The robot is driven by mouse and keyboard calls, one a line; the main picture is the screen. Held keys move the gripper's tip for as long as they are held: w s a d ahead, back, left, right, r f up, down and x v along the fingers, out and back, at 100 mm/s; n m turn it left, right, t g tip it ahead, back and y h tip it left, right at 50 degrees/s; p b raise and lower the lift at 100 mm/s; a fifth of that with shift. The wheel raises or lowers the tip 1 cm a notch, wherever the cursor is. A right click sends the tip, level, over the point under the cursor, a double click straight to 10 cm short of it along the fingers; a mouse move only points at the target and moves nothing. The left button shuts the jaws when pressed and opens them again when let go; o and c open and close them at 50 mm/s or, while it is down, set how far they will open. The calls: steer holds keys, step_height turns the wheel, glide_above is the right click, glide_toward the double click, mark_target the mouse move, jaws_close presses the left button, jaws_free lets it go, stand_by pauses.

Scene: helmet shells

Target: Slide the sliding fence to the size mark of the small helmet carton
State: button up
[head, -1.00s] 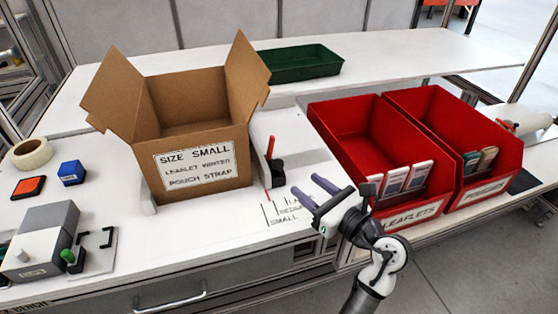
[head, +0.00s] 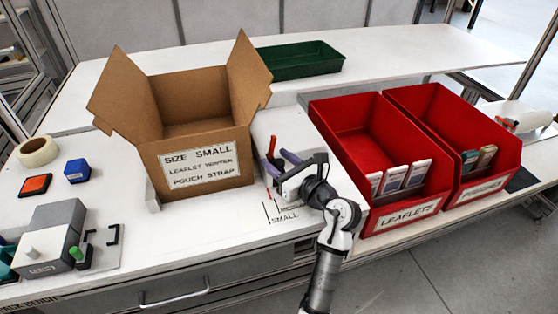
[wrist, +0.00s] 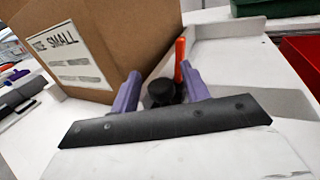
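The sliding fence is a white piece on the right of the brown small helmet carton (head: 205,140), partly hidden. It carries a black knob (wrist: 162,92) and an upright red lever (head: 271,147), which also shows in the wrist view (wrist: 180,60). The carton stands open, labelled SIZE SMALL. My gripper (head: 282,163) is open at the fence, its purple fingers on either side of the knob; whether they touch it I cannot tell. The SMALL size mark (head: 284,217) is printed on the bench in front, with lines beside it; my gripper hides part of the scale.
Two red bins, the leaflets bin (head: 345,122) and another (head: 430,105), stand right of my arm. A green tray (head: 298,66) lies behind. Tape (head: 37,152), a blue block (head: 77,171) and a grey device (head: 50,240) are at left.

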jaws_close()
steer(key=shift+s+a+p, duration=0.2)
steer(key=shift+a, duration=0.35)
steer(key=shift+s+a+p, duration=0.15)
steer(key=shift+a+p, duration=0.05)
steer(key=shift+a, duration=0.3)
steer(key=shift+o, duration=0.3)
jaws_free()
